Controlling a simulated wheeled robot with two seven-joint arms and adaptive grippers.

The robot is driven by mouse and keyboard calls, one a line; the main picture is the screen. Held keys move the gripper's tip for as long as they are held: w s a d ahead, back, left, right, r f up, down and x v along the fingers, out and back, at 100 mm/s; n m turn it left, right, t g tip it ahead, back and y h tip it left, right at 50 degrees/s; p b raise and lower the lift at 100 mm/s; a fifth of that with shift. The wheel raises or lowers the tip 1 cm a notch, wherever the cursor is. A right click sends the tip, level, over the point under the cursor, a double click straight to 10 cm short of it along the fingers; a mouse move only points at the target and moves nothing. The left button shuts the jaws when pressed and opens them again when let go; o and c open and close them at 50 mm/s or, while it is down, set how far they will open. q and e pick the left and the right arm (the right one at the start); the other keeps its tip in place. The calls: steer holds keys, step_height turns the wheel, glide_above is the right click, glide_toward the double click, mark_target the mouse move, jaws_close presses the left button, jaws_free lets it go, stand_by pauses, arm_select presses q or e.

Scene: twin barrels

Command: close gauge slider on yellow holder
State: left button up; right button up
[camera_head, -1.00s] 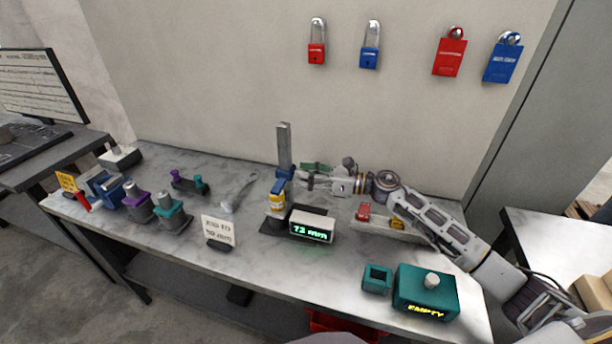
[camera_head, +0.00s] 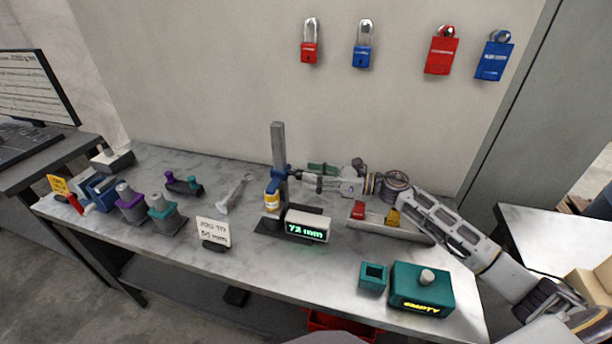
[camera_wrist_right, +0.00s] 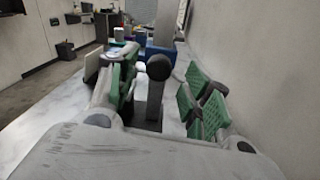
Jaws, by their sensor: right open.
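The gauge has an upright grey post (camera_head: 279,145) with a blue slider (camera_head: 281,174) on it. A yellow holder (camera_head: 272,200) with a white top stands just below the slider's jaw; whether they touch is too small to tell. The gauge display (camera_head: 307,226) reads about 72 mm in green. My right gripper (camera_head: 307,173) is open at the right side of the slider. In the right wrist view its green-padded fingers stand either side of a dark round knob (camera_wrist_right: 158,67) on a stem, with blue parts (camera_wrist_right: 160,50) behind. My left gripper is not in view.
A grey tray (camera_head: 388,230) with a red and a yellow piece lies under my right arm. A teal box (camera_head: 421,289) marked EMPTY and a teal socket block (camera_head: 373,276) stand at the front right. A sign card (camera_head: 213,231) stands left of the gauge. Padlocks hang on the wall.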

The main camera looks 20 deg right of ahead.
steer(key=v, duration=0.8)
stand_by(0.4)
steer(key=shift+s+d, duration=0.1)
stand_by(0.5)
